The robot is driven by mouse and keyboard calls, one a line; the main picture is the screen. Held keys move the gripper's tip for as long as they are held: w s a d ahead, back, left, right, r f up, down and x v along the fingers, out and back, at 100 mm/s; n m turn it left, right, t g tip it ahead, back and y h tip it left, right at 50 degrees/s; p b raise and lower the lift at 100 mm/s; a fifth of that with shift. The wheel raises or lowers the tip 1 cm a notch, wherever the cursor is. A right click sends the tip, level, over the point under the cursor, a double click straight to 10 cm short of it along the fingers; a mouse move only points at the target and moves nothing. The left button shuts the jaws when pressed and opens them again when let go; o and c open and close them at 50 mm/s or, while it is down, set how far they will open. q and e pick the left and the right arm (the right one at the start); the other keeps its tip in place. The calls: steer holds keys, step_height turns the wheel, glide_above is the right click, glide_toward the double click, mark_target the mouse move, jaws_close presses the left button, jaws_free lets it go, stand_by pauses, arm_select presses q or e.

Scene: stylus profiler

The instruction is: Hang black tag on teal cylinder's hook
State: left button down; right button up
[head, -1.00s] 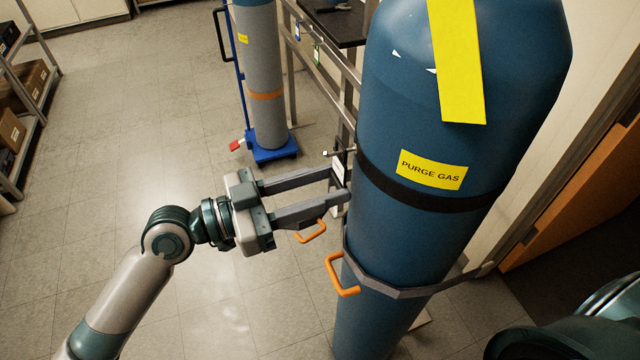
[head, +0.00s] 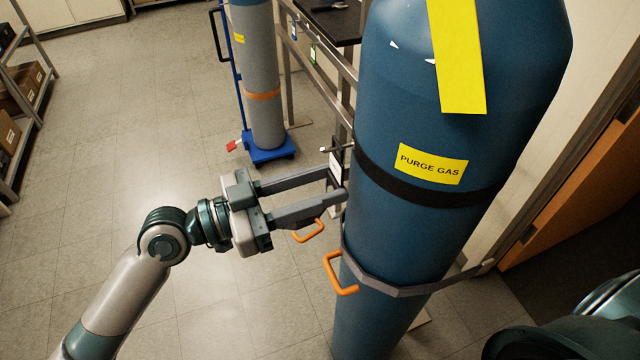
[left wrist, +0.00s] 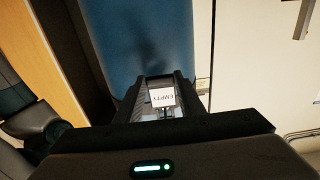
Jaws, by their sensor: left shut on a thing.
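The large teal cylinder (head: 400,235) stands upright on the right of the head view, with a yellow PURGE GAS label and a black band. My left gripper (head: 340,184) is at its left side, shut on the tag (head: 336,160). The tag's white face also shows between the fingers in the left wrist view (left wrist: 162,97), reading EMPTY upside down. A small metal hook-like piece (head: 328,149) sticks out just above the fingertips, beside the cylinder. I cannot tell whether the tag touches it. My right gripper is not in view.
A metal rail (head: 330,78) runs behind the cylinder, with a blue tag (head: 294,30) and a green tag (head: 314,53) hanging. An orange handle (head: 338,272) sits on the cylinder's strap below my gripper. A grey cylinder (head: 256,70) stands on a blue cart (head: 268,152).

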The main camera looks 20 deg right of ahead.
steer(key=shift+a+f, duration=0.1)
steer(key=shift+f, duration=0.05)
arm_select(q)
steer(key=c, duration=1.1)
jaws_free()
steer(key=shift+f, duration=0.1)
steer(key=shift+c, duration=0.4)
